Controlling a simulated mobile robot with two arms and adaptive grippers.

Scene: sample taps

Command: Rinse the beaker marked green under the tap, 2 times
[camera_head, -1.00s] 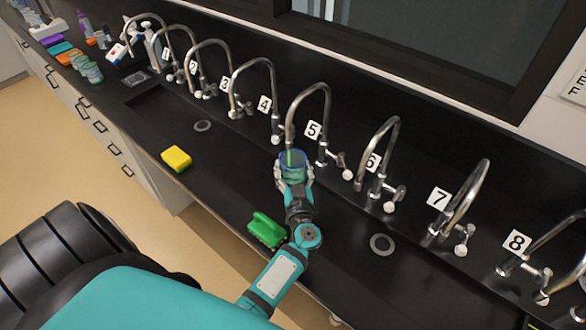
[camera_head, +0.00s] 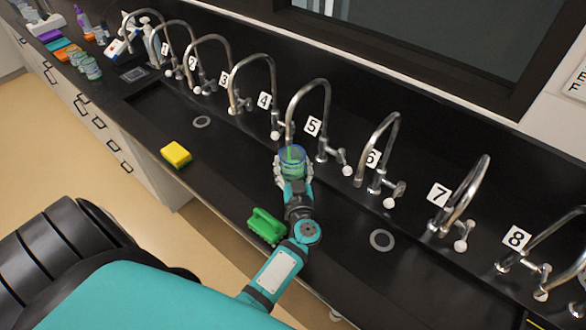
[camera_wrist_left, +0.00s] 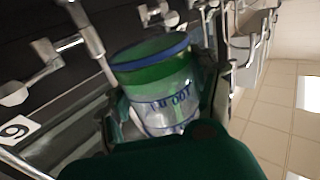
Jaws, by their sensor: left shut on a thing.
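The beaker marked green (camera_head: 292,160) is a clear cup with a green band and a blue rim. My left gripper (camera_head: 293,172) is shut on it and holds it below the spout of the tap labelled 5 (camera_head: 310,95). In the left wrist view the beaker (camera_wrist_left: 155,85) sits between the fingers, tilted in the picture, with blue writing on its side. A metal spout shows beside its rim there. I cannot tell whether water is running. My right gripper is not in view.
A row of several numbered taps lines the back of the black counter. A green brush (camera_head: 266,226) and a yellow sponge (camera_head: 176,154) lie near the front edge. More beakers (camera_head: 90,68) stand at the far left. A drain (camera_head: 382,240) is at right.

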